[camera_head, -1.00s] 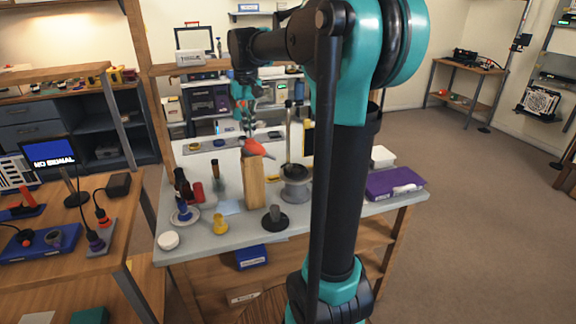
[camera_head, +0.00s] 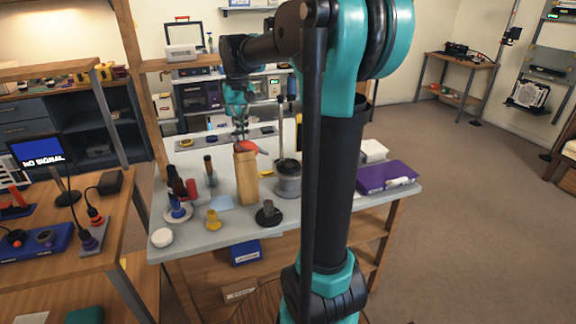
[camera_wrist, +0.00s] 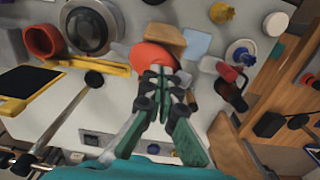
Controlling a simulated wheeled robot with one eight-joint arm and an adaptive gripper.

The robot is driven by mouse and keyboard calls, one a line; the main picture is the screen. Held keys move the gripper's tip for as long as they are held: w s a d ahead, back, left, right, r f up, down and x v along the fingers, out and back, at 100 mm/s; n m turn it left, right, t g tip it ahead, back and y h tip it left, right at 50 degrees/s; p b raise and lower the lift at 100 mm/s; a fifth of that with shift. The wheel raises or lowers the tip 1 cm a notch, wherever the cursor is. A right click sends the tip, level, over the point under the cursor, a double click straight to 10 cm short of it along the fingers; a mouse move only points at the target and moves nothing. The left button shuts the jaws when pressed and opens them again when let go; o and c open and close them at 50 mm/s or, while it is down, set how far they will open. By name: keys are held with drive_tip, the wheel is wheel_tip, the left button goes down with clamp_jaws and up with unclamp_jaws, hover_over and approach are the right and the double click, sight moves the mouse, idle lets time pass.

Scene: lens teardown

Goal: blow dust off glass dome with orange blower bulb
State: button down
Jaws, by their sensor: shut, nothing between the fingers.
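The orange blower bulb (camera_head: 247,146) shows at the top of the upright wooden block (camera_head: 246,180). In the wrist view the bulb (camera_wrist: 150,55) is a rounded orange shape beside the tan block (camera_wrist: 168,38), and the fingers partly cover it. My gripper (camera_head: 240,132) is just above and behind the bulb in the head view. In the wrist view its fingertips (camera_wrist: 160,78) are together at the bulb's edge, with nothing held between them. Whether they touch the bulb I cannot tell. I cannot make out the glass dome for sure in either view.
A grey round holder (camera_head: 288,184) stands right of the block. A black-based post (camera_head: 268,214), a yellow piece (camera_head: 213,221) and dark bottles (camera_head: 176,184) stand nearby. A purple case (camera_head: 388,177) lies at the right. The table's front left has a white disc (camera_head: 161,237).

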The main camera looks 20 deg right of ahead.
drive_tip(key=shift+r, duration=1.5)
drive_tip(key=shift+f, duration=0.15)
drive_tip(key=shift+f, duration=1.35)
drive_tip(key=shift+r, duration=1.5)
drive_tip(key=shift+r, duration=0.1)
drive_tip(key=shift+r, duration=2.4)
